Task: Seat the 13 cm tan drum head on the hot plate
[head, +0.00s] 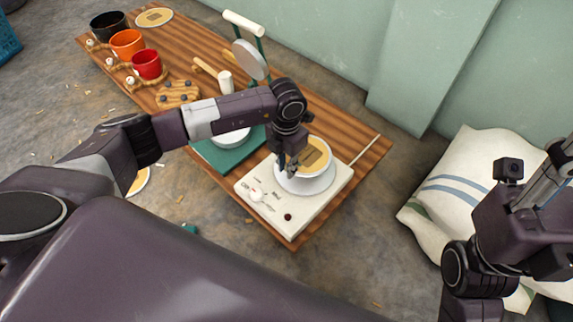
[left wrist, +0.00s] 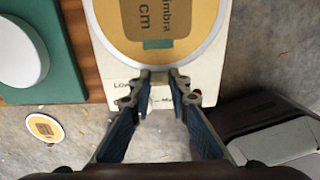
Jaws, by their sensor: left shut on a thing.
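The tan drum head (head: 314,153), a tan disc with a pale rim and a brown label, is over the round white plate of the hot plate (head: 318,207). In the left wrist view the drum head (left wrist: 195,20) fills the top, with part of a label ending in "cm". My left gripper (head: 291,170) is shut on its near rim; the fingertips (left wrist: 159,77) meet at that edge. I cannot tell whether the head touches the plate. My right gripper (head: 545,185) is at the right edge, away from the hot plate, its fingers partly cut off.
The wooden board (head: 372,160) carries black, orange and red drum shells (head: 147,64) at the far left. Another tan disc (head: 138,183) lies on the floor. Sacks (head: 470,180) lie at right.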

